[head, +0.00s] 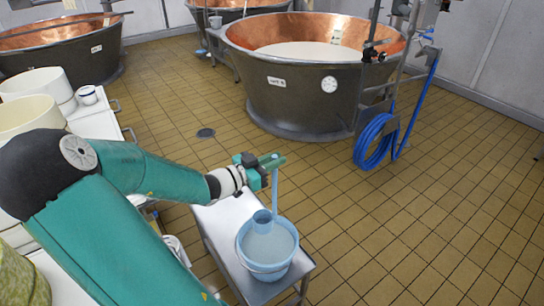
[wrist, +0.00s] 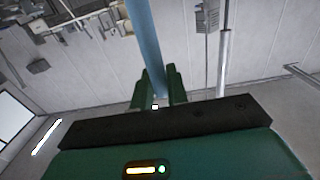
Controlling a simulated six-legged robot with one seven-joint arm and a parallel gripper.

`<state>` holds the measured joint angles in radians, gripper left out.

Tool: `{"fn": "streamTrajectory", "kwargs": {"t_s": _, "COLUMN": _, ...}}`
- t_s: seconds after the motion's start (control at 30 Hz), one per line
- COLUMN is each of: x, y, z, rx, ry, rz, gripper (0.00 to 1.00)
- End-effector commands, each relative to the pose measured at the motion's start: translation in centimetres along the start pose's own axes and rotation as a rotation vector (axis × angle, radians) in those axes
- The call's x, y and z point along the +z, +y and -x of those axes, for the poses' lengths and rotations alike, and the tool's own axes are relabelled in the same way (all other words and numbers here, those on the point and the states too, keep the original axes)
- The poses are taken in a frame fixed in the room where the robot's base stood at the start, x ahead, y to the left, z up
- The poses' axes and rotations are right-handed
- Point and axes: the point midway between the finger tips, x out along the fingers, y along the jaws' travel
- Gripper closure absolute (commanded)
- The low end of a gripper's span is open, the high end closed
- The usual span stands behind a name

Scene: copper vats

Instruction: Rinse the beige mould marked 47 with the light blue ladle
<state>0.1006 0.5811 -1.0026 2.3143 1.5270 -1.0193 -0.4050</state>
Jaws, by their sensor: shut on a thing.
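My gripper (head: 272,162) is shut on the upper handle of the light blue ladle (head: 275,190). The handle hangs nearly upright, and the ladle's cup is at the bucket's opening, at or in the cloudy liquid; how deep I cannot tell. In the wrist view the handle (wrist: 143,35) runs up from between the fingers (wrist: 157,85). The light blue bucket (head: 265,271) stands on a small metal table. Cream or beige moulds, one pale (head: 38,84) and one yellower (head: 27,117), stand at the left, partly behind my arm. No 47 is legible on either.
The small metal table (head: 214,222) stands below my gripper. The tiled floor at right is clear.

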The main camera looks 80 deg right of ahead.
Motion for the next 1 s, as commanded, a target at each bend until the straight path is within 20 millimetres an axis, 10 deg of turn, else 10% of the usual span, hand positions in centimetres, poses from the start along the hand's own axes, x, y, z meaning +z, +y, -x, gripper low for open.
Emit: {"fn": "streamTrajectory", "kwargs": {"t_s": 1.0, "x": 11.1, "y": 1.1, "z": -0.5, "rx": 0.026, "ry": 0.002, "rz": 0.004, "gripper": 1.0}}
